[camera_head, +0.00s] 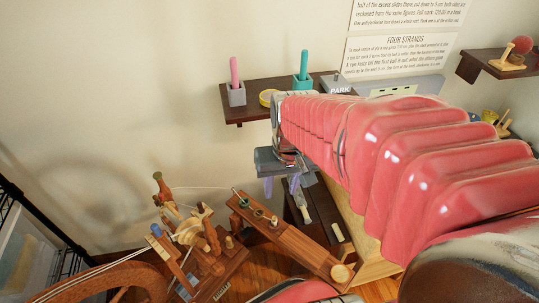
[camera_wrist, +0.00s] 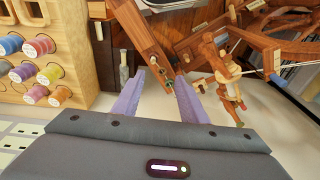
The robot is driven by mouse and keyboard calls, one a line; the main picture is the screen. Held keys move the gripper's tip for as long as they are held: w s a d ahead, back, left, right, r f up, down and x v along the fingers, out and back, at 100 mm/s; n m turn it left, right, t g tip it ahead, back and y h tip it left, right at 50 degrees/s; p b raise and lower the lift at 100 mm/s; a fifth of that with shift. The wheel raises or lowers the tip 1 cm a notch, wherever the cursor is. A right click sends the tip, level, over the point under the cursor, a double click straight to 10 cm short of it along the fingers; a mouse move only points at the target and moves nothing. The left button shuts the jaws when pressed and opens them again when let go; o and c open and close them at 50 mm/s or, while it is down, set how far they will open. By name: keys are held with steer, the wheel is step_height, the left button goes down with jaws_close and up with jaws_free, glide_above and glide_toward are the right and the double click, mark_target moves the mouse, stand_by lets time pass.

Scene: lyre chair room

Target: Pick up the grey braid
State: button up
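My gripper (camera_head: 282,192) hangs below the arm's red bellows in the head view. Its two purple fingers are apart with nothing between them; they also show in the wrist view (camera_wrist: 161,78). A small greyish piece (camera_head: 304,208) lies on a low dark surface just beyond and right of the fingers. It seems to show left of the fingers in the wrist view (camera_wrist: 124,76), apart from them. It may be the grey braid, but it is too small to tell. The bellows hide part of the space behind.
A wooden beam (camera_head: 290,240) with small fittings and a wooden spinning device (camera_head: 195,240) stand close below and left of the gripper. A dark wall shelf (camera_head: 245,110) holds cups. Thread spools (camera_wrist: 40,45) fill a rack at left in the wrist view.

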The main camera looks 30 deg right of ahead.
steer(key=w+d+f+y, duration=0.1)
steer(key=w+d+f, duration=0.1)
steer(key=d+f, duration=0.8)
steer(key=w+d+f+g+y, duration=0.1)
steer(key=w+d+f, duration=0.2)
steer(key=d+f, duration=0.6)
step_height(320, 180, down, 2)
steer(key=shift+d+f, duration=0.1)
steer(key=shift+d, duration=0.3)
glide_above(307, 215)
steer(key=s+d, duration=0.1)
steer(key=f, duration=0.8)
steer(key=shift+d, duration=0.2)
steer(key=shift+f, duration=0.15)
steer(key=shift+w+a+f, duration=0.15)
steer(key=shift+a+f, duration=0.05)
steer(key=shift+f, duration=0.65)
steer(key=shift+w+a+f, duration=0.2)
steer(key=shift+f, duration=0.65)
steer(key=shift+w+a+f, duration=0.15)
steer(key=shift+a+f, duration=0.05)
steer(key=shift+f, duration=0.65)
